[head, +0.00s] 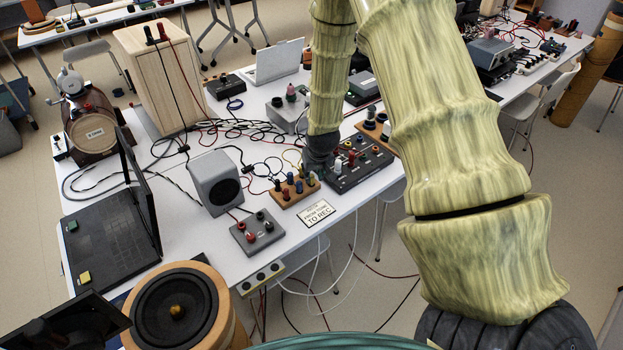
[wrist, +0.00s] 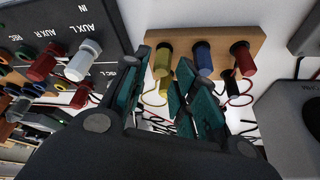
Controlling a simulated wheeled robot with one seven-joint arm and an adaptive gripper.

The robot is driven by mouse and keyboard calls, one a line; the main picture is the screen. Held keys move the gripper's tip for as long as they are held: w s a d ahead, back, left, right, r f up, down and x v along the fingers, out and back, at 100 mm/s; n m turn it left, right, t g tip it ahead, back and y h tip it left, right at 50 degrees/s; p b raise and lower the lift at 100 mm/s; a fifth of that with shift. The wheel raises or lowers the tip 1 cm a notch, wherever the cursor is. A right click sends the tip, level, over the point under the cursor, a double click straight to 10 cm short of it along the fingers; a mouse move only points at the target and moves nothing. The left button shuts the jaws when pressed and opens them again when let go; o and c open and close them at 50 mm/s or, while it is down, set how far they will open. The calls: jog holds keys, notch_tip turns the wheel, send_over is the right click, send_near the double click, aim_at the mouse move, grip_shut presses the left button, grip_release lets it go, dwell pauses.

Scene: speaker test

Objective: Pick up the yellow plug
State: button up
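The yellow plug (wrist: 163,60) stands in a wooden block (wrist: 220,44), at the left end of a row with a blue plug (wrist: 202,60) and a red plug (wrist: 243,58) in the wrist view. My gripper (wrist: 162,70) is open, with teal-padded fingers apart. The yellow plug shows in the gap near the fingertips, and I see no finger closed on it. The right finger partly covers the space below the blue plug. In the head view, my gripper (head: 318,160) is just above the right end of the wooden block (head: 294,196).
A black audio box (head: 358,165) with knobs and red and white plugs (wrist: 84,60) lies close to my left finger. A grey box (head: 257,233) and a small grey speaker (head: 214,183) stand nearby. Loose cables cover the table behind. A "TO REC" sign (head: 317,213) lies in front.

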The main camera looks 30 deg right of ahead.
aim_at(312, 176)
jog(key=shift+p+x, duration=0.5)
jog(key=shift+x, duration=1.25)
jog(key=shift+w, duration=0.1)
grip_shut()
